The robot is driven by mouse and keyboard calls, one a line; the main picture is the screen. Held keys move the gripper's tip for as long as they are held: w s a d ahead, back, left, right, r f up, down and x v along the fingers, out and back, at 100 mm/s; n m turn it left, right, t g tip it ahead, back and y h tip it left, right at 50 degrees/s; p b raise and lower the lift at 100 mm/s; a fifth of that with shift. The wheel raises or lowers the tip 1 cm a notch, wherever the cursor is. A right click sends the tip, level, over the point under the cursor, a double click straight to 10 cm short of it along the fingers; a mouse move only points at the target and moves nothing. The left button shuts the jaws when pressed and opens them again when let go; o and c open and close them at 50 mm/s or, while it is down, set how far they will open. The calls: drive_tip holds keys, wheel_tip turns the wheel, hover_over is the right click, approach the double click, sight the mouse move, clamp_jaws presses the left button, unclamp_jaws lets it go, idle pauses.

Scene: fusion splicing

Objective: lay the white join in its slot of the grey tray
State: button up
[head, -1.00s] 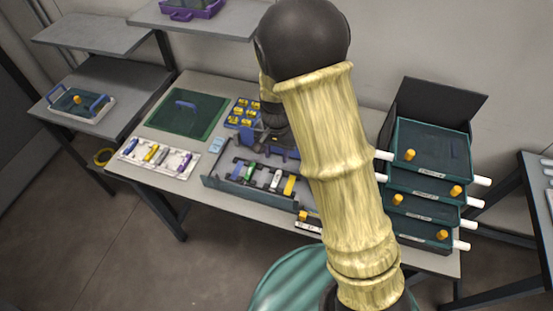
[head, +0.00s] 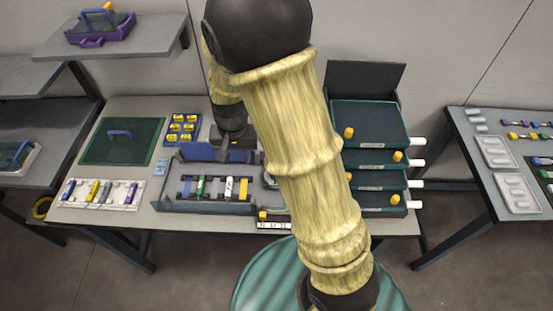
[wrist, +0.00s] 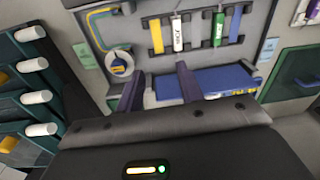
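Stacked green drawers (head: 370,125) with white handles stand to the right. A white holder (head: 75,200) with several joins lies left of the tray. A yellow-block tray (head: 182,130) is at the back.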

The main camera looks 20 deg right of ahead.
drive_tip(key=s+d+r+n+t, duration=0.2)
drive_tip(key=s+d+r, duration=0.4)
drive_tip(key=s+d, duration=0.3)
drive_tip(key=shift+s+d+r+n, duration=0.2)
drive_tip(key=shift+s+r+n, duration=0.05)
drive_tip(key=shift+s+n, duration=0.4)
idle(0.6)
